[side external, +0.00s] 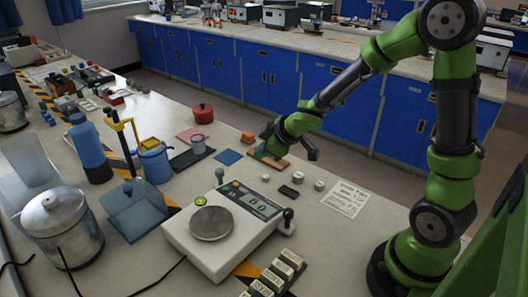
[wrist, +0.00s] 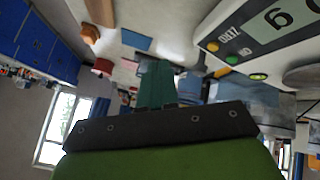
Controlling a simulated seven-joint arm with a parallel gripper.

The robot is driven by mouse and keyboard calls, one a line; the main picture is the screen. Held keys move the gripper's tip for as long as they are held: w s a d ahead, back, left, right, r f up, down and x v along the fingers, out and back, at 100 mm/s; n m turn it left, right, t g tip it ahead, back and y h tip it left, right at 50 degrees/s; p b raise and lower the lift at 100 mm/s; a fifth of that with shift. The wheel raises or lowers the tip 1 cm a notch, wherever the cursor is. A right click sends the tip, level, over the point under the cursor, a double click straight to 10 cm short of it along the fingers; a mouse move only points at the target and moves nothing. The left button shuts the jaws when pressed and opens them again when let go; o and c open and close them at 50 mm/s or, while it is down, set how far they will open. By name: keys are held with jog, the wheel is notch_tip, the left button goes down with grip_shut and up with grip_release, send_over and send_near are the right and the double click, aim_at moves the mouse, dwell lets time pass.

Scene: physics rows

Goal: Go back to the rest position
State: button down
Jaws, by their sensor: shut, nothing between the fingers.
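My green arm reaches in from the right, and my gripper (side external: 263,148) is low over the bench, beyond the digital scale (side external: 211,224). It is shut and empty. In the wrist view its green fingers (wrist: 157,84) are together with nothing between them. In the side view the fingertips overlap a flat brown-orange piece (side external: 271,162) on the bench; I cannot tell whether they touch it. The scale, with a round metal pan and a lit display, also shows in the wrist view (wrist: 262,28).
Near the gripper are a small orange block (side external: 248,138), a blue square (side external: 228,157), a red pot (side external: 203,112) and small weights (side external: 295,177). A blue cup (side external: 155,165), a blue bottle (side external: 88,148) and a metal canister (side external: 62,225) stand left. A paper sheet (side external: 345,198) lies right.

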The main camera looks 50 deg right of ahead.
jog(key=s+d+r+m+g+h, duration=0.1)
jog(key=s+d+r+m+h, duration=0.1)
jog(key=s+r+m, duration=0.3)
jog(key=s+a+r+m+y, duration=0.2)
jog(key=s+a+r, duration=0.2)
jog(key=s, duration=0.3)
jog(key=s+a+r+m+y, duration=0.2)
jog(key=s+a+r+m, duration=0.1)
jog(key=s, duration=0.5)
jog(key=shift+a+r, duration=0.85)
